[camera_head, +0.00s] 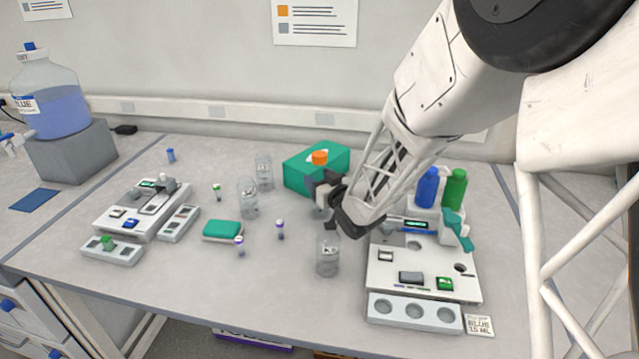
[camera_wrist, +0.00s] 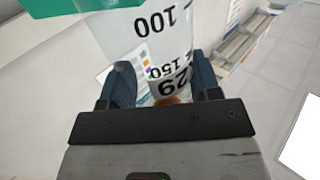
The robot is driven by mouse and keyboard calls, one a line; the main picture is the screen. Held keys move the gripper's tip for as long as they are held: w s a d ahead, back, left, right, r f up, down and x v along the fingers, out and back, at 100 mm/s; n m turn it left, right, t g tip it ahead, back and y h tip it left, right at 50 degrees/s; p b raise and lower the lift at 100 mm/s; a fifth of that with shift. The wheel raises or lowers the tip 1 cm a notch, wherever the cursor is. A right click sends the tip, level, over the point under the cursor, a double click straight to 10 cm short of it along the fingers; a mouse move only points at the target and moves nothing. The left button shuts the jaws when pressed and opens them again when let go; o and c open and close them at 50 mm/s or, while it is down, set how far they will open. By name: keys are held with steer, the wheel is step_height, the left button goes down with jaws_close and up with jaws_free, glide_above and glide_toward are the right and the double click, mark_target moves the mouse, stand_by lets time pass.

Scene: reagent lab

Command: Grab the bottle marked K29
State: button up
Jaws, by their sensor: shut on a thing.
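The bottle with the orange cap (camera_head: 320,157) is between the jaws of my gripper (camera_head: 326,188), in front of the green box. In the wrist view this clear bottle (camera_wrist: 150,32) shows the volume marks 100 and 150 and a black label ending in 29, upside down; its first letter is hard to make out. My gripper (camera_wrist: 163,85) is shut on it, one dark finger on each side. In the head view the gripper hides much of the bottle body.
A clear bottle (camera_head: 328,255) stands just in front of my gripper. Two more clear bottles (camera_head: 248,198) (camera_head: 264,172) stand to the left. The green box (camera_head: 300,170) is close behind. A device (camera_head: 425,270) with blue and green bottles stands at right.

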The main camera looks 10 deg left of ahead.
mark_target(320, 154)
step_height(320, 154, up, 9)
steer(key=shift+r, duration=0.2)
stand_by(0.4)
steer(key=shift+w, duration=0.1)
stand_by(0.4)
